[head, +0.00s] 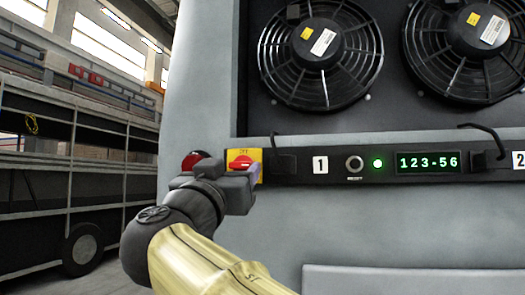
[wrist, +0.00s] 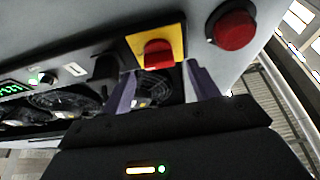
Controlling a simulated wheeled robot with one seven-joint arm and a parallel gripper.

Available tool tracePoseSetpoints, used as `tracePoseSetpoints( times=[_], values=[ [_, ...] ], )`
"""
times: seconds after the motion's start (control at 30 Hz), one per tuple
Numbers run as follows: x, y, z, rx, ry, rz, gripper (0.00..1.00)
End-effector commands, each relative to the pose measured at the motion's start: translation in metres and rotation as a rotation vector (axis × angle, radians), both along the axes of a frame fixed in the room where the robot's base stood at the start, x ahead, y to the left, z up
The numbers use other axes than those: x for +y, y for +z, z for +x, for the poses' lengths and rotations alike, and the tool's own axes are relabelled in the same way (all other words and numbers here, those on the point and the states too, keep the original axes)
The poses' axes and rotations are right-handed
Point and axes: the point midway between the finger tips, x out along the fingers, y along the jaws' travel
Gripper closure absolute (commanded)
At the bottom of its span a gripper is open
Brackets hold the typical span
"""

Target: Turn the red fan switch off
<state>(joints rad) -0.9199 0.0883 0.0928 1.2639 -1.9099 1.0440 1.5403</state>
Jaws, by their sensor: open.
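The red fan switch (head: 240,160) sits on a yellow plate at the left end of the black control strip. My gripper hides the plate's lower part in the head view. In the wrist view the red switch knob (wrist: 158,53) stands out from its yellow plate (wrist: 178,40), just beyond the gap between my two fingers. My gripper (wrist: 160,80) is open with nothing between its purple fingers. In the head view my gripper (head: 254,172) is close in front of the switch. I cannot tell whether a finger touches it.
A round red button (head: 194,159) is left of the switch; it also shows in the wrist view (wrist: 236,27). The strip carries a small push button (head: 354,164), a green light (head: 377,163) and a lit display (head: 428,162). Two caged fans (head: 320,88) are above.

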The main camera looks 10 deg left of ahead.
Motion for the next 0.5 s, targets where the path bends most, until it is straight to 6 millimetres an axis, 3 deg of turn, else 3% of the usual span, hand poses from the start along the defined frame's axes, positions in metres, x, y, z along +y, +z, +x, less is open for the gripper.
tracePoseSetpoints(
  times=[0.2, 0.5],
  values=[
    [-0.002, 0.013, 0.024, 0.001, -0.002, -0.001, 0.40],
    [-0.003, 0.012, 0.032, 0.001, -0.002, 0.000, 0.40]
  ],
)
